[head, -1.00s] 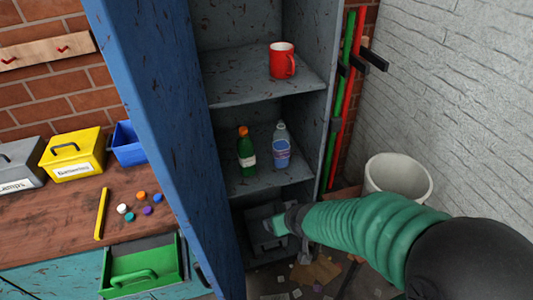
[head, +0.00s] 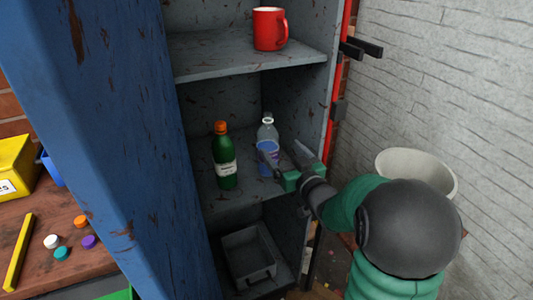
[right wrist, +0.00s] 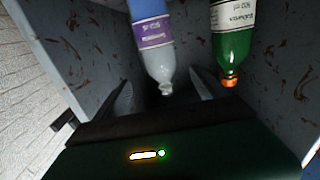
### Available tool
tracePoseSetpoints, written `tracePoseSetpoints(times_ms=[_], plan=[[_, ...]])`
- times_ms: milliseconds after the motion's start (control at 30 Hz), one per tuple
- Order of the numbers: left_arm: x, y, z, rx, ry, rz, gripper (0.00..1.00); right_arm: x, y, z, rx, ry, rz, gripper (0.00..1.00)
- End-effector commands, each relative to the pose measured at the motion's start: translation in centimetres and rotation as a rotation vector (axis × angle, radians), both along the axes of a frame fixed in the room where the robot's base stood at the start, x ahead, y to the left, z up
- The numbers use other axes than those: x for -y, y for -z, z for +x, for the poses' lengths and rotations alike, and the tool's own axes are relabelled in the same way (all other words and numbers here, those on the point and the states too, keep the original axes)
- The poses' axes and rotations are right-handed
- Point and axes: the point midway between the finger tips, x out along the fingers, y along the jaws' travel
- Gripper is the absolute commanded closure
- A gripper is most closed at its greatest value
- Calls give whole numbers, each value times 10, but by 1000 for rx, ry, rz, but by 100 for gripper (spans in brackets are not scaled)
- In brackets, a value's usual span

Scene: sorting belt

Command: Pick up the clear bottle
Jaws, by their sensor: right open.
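The clear bottle (head: 267,132) has a purple-blue label and stands upright on the middle shelf of the locker. It also shows in the right wrist view (right wrist: 163,65), between the two fingers. My right gripper (head: 287,158) is open and empty at the shelf, just right of and in front of the bottle; its fingers partly overlap the label in the head view. I cannot tell whether they touch it. The gripper also shows in the right wrist view (right wrist: 163,97). My left gripper is out of view.
A green bottle (head: 223,150) with an orange cap stands left of the clear bottle. A red mug (head: 269,28) is on the shelf above. A grey bin (head: 249,256) sits below. The blue locker door (head: 95,110) stands at the left, the locker's side wall at the right.

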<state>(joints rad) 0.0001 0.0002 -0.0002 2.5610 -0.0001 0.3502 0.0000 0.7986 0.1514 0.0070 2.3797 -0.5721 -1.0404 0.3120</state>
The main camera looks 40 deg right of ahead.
Motion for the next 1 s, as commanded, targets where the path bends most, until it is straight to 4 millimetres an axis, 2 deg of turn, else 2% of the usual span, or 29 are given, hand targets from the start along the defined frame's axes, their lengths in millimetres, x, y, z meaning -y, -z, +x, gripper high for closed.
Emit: tracePoseSetpoints(times_ms=[33, 100, 333, 433, 500, 600, 800, 1000], plan=[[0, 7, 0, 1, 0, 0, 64, 5, 6, 12, 0, -1, 1, 18], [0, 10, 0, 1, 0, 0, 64, 11, 6, 26, 1, 1, 3, 18], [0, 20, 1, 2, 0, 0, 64, 15, 9, 52, 1, 0, 3, 18], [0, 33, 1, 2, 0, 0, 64, 16, 16, 71, 1, -1, 3, 18], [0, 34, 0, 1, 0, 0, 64, 19, 14, 82, 1, 1, 2, 18], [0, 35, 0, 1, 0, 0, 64, 22, 11, 91, 1, 1, 2, 18], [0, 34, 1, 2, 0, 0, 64, 23, 10, 92, 0, 2, 3, 18], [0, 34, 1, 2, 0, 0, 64, 23, 10, 92, 0, 2, 3, 43]])
